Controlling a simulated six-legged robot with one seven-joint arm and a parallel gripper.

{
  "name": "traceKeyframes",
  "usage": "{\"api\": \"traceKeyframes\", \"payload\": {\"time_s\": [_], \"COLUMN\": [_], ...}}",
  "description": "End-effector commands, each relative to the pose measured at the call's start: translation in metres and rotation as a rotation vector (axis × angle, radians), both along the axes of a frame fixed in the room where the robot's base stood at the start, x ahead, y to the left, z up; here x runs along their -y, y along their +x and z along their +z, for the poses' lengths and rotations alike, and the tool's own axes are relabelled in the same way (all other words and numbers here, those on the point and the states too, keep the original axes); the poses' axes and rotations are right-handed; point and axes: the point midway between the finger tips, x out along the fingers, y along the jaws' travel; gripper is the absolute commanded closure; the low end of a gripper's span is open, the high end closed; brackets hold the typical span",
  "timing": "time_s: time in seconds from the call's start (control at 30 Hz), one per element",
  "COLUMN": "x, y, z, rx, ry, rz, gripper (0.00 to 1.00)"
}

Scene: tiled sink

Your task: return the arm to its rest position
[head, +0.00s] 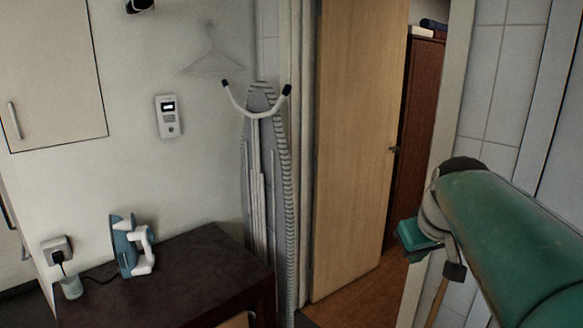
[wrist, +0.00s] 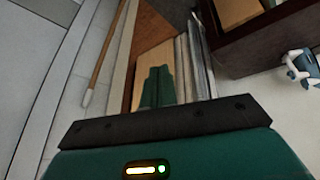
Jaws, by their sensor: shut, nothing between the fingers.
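My gripper (wrist: 155,72) shows in the wrist view as two green fingers side by side, beyond a dark bar and green housing with small lights. The fingers are together, with nothing between them. In the head view my green arm (head: 515,240) reaches in from the right edge. A teal part of it (head: 415,236) shows below its dark joint, in front of the doorway. The fingers cannot be made out clearly in the head view. My arm appears clear of the furniture.
A dark table (head: 185,275) holds a blue and white iron (head: 130,245). An ironing board (head: 265,190) leans beside an open wooden door (head: 355,150). A thin wooden stick (wrist: 105,55) stands by the tiled wall (head: 500,90), close to my arm. The doorway floor (head: 365,295) looks clear.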

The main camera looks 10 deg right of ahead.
Motion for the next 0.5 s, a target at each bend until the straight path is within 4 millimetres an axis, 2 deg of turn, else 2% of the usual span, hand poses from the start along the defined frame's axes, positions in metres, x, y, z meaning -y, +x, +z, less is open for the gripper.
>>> {"api": "traceKeyframes", "payload": {"time_s": [0.03,0.2,0.33,0.4,0.5], "x": [-0.032,-0.111,-0.154,-0.170,-0.182], "y": [-0.009,-0.047,-0.081,-0.096,-0.109], "z": [-0.007,-0.038,-0.066,-0.080,-0.093], "rx": [0.004,0.015,0.023,0.025,0.027], "ry": [0.009,0.051,0.085,0.101,0.115], "rz": [0.020,0.041,0.056,0.062,0.067], "gripper": [1.00,1.00,1.00,1.00,1.00]}}
